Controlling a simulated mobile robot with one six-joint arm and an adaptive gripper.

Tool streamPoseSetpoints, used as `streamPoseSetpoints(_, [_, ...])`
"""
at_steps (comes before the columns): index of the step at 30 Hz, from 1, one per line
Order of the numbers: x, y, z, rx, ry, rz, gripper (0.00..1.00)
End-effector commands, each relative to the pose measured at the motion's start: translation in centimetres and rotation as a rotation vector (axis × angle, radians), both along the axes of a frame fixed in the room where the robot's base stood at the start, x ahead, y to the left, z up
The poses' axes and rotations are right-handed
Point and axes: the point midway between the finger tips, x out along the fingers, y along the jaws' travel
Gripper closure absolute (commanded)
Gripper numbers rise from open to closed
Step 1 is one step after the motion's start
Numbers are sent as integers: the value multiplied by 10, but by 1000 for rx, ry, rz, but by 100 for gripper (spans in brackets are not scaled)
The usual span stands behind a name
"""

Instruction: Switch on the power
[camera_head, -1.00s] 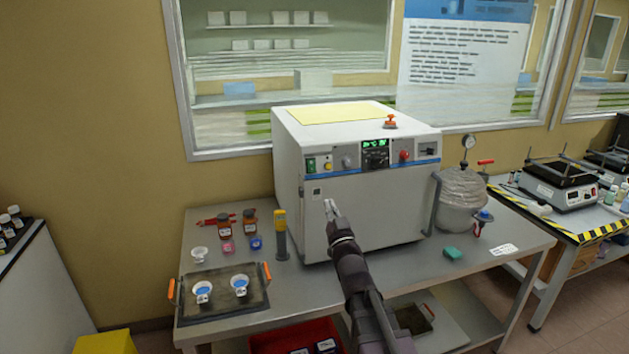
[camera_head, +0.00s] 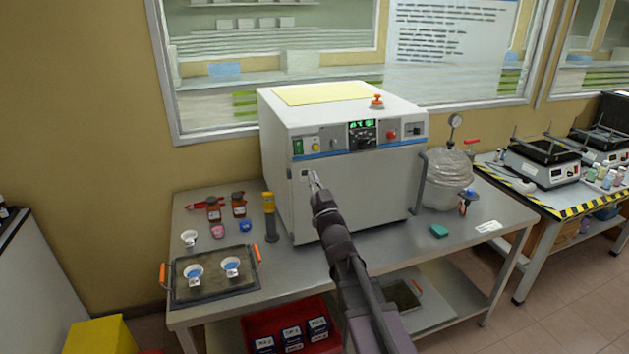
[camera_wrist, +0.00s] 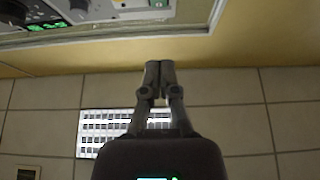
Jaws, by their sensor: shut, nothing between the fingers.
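A white box-shaped oven (camera_head: 355,190) stands on a steel bench. My gripper (camera_head: 313,178) is in front of the oven door's upper left, a little below and right of the green switch in the picture. The gap to the oven is hard to judge. In the wrist view my gripper's fingers (camera_wrist: 160,68) are together and empty; part of the panel shows at the top left.
A tray (camera_head: 215,285) with two white cups, brown bottles (camera_head: 239,205) and a yellow-topped tool (camera_head: 269,215) sit on the bench left of my arm. A covered vessel (camera_head: 447,180) stands right of the oven. An orange-topped knob (camera_head: 377,101) is on the oven's top.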

Motion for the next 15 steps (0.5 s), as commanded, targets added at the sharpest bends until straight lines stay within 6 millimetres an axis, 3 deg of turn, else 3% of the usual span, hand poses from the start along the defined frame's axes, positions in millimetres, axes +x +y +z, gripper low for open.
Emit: streamPoseSetpoints(15, [67,17,35,0,1,0,100])
